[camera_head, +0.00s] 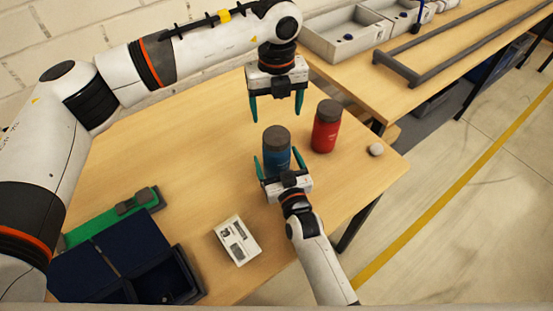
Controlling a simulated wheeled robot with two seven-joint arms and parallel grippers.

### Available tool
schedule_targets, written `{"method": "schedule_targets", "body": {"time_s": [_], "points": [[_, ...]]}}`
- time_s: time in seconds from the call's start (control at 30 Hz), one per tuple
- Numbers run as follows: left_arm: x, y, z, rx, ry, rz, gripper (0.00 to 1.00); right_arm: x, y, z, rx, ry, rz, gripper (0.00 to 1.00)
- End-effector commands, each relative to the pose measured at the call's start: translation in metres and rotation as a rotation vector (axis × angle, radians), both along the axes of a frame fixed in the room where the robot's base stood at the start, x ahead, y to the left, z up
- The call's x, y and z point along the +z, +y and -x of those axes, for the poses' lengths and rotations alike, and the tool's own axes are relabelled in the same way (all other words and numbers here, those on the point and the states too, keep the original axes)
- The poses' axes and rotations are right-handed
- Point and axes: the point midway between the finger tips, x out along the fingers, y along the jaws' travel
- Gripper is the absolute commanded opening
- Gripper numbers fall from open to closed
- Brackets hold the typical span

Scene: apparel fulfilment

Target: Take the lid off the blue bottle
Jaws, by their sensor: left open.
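The blue bottle (276,157) stands upright on the table with its dark grey lid (276,135) on top. My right gripper (276,158) comes from the near side, low, with one green finger on each side of the bottle's body. I cannot tell whether those fingers touch the bottle. My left gripper (276,110) is open and empty, pointing down, with its fingertips just beyond the lid in the picture. Its exact height over the table is hard to judge.
A red bottle (326,128) with a dark lid stands close to the right, and a small whitish round object (376,150) lies near the table's right edge. A white labelled box (237,241), a dark blue case (130,262) and a green item (105,222) lie nearer.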

Motion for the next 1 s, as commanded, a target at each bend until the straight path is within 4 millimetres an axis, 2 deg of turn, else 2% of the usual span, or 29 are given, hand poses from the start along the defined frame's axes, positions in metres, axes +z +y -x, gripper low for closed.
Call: {"method": "schedule_targets", "body": {"time_s": [0.37,0.9,1.0], "points": [[0.0000,-0.0001,0.0001,0.000,0.000,0.000,0.77,0.0002,0.0018,-0.0051,0.000,0.000,-0.001,0.89],[0.0001,-0.0001,0.0000,-0.021,0.000,0.000,0.77,0.0001,0.0017,-0.0048,0.000,0.000,0.000,0.00],[0.0000,-0.0001,0.0001,-0.101,0.000,0.000,0.77,0.0001,0.0016,-0.0049,0.000,0.000,0.000,0.00]]}}
